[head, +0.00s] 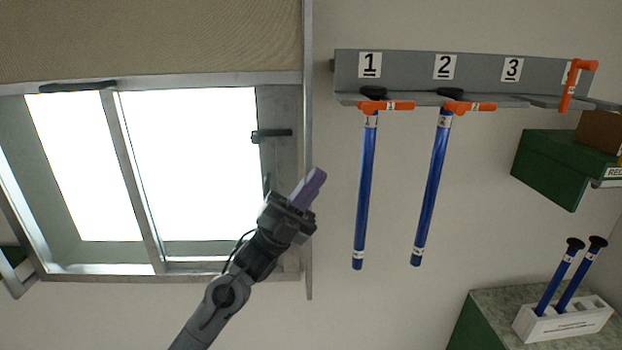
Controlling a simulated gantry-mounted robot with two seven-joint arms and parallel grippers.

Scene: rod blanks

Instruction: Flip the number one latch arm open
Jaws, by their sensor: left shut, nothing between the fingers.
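The number one latch arm (387,105) is orange and lies flat across the front of the grey rack under the "1" label (370,65). A blue rod (365,190) with a black cap hangs at that slot, and the latch arm crosses near its top. My left gripper (314,182) has purple fingers, shut and empty. It is left of the rod and below the latch arm, apart from both. My right gripper is not in view.
The number two latch arm (470,106) also lies flat at a second hanging blue rod (432,190). An orange latch arm (571,85) stands upright at the rack's right end. A green box (545,170) and a white holder (560,322) with two rods are at right.

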